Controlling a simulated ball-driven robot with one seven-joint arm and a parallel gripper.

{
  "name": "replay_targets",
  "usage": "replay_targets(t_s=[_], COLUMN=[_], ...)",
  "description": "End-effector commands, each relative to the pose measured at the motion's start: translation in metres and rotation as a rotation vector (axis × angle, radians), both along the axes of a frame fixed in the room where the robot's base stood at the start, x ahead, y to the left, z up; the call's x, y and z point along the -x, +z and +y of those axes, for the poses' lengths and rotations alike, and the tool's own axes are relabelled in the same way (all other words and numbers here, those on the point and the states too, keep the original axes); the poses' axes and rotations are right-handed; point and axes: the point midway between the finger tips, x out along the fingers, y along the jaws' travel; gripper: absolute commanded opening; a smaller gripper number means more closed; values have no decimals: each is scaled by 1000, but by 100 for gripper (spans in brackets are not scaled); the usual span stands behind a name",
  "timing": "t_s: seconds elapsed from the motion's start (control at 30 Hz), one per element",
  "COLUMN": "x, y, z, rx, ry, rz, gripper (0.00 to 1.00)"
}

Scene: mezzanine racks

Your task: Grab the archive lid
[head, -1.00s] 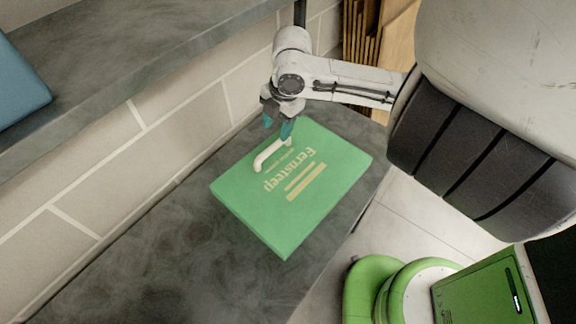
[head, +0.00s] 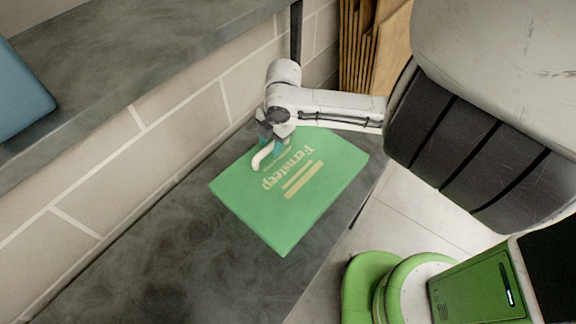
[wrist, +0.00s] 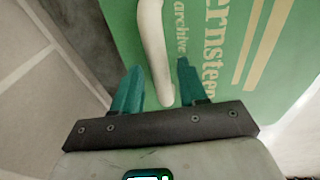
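The archive lid (head: 300,210) is a flat green panel with cream "Fernsteep" lettering, lying on the dark grey shelf surface. A white bar handle (head: 262,157) rises from its wall-side part. My gripper (head: 272,143) is low over the lid at the handle's far end, which it partly hides. In the wrist view, my gripper (wrist: 158,85) is open, its two teal fingers apart. The near end of the white handle (wrist: 154,50) lies between the fingers, with gaps on both sides. The lid (wrist: 215,60) also fills the upper right there.
A pale block wall (head: 180,130) runs close along the lid's left side. A higher grey ledge (head: 110,60) carries a blue object (head: 18,95) at far left. Brown boards (head: 360,45) stand at the back. The shelf (head: 190,260) is bare in front of the lid.

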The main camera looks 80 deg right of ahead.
Motion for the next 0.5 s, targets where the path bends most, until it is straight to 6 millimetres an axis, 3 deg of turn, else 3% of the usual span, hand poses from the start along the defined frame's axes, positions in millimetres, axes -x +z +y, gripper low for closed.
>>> replay_targets(t_s=[0.07, 0.4, 0.5], x=[0, 0, 0], y=[0, 0, 0], z=[0, 0, 0], rx=[0, 0, 0], ry=[0, 0, 0], rz=[0, 0, 0], gripper=[35, 2, 0])
